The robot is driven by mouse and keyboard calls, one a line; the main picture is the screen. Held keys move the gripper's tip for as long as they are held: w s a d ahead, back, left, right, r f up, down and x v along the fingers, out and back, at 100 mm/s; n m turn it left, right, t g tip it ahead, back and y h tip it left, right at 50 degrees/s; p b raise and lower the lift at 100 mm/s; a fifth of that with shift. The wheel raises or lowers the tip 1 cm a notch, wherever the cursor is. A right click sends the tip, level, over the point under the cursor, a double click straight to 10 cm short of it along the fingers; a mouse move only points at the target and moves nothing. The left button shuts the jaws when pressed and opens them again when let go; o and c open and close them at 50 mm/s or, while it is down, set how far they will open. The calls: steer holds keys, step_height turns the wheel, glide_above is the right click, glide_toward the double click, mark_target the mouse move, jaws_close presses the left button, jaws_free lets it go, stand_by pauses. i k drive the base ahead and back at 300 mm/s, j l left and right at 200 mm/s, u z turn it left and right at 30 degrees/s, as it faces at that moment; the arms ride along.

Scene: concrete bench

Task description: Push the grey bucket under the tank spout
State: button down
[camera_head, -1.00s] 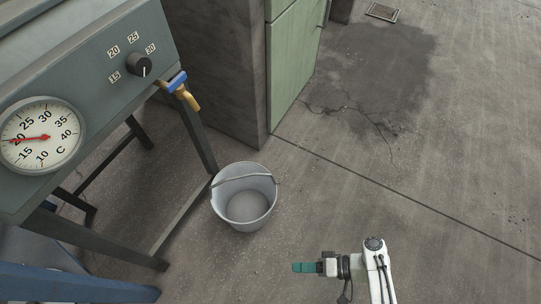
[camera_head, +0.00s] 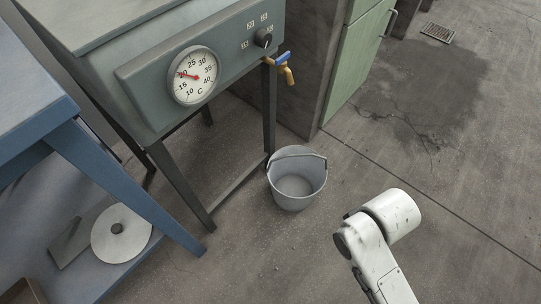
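The grey bucket (camera_head: 296,178) stands upright on the concrete floor, its inside empty and its wire handle lying across the rim. The tank (camera_head: 150,100) stands on dark legs to its left, with a dial and a knob on its front. The brass tank spout (camera_head: 287,72), with a blue lever, sticks out at the tank's right end, above and behind the bucket in the picture. My white arm is at the lower right, to the right of the bucket and apart from it. My gripper is not in the picture.
A blue bench (camera_head: 70,140) with a lower shelf holding a white disc (camera_head: 121,233) stands at left. A concrete pier and a green cabinet door (camera_head: 358,62) stand behind the bucket. A tank leg (camera_head: 270,110) is close to the bucket. The floor at right is clear.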

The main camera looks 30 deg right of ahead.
mark_target(296, 174)
steer(key=i+l+u, duration=0.1)
steer(key=l+u, duration=0.6)
steer(key=u, duration=0.2)
steer(key=l+u, duration=0.8)
steer(key=u, duration=0.15)
steer(key=k+l+u, duration=0.1)
steer(key=l, duration=0.4)
steer(key=k+l+u, duration=0.15)
steer(key=k+l, duration=0.15)
steer(key=l, duration=0.2)
steer(key=k+l+u, duration=0.1)
steer(key=l, duration=0.35)
steer(key=k+l+u, duration=0.15)
steer(key=k+l, duration=0.2)
steer(key=k+l+u, duration=0.1)
steer(key=k+l, duration=0.2)
steer(key=l, duration=0.25)
steer(key=k+l, duration=0.3)
steer(key=l, duration=0.15)
steer(key=k+l, duration=0.3)
steer(key=l, duration=0.15)
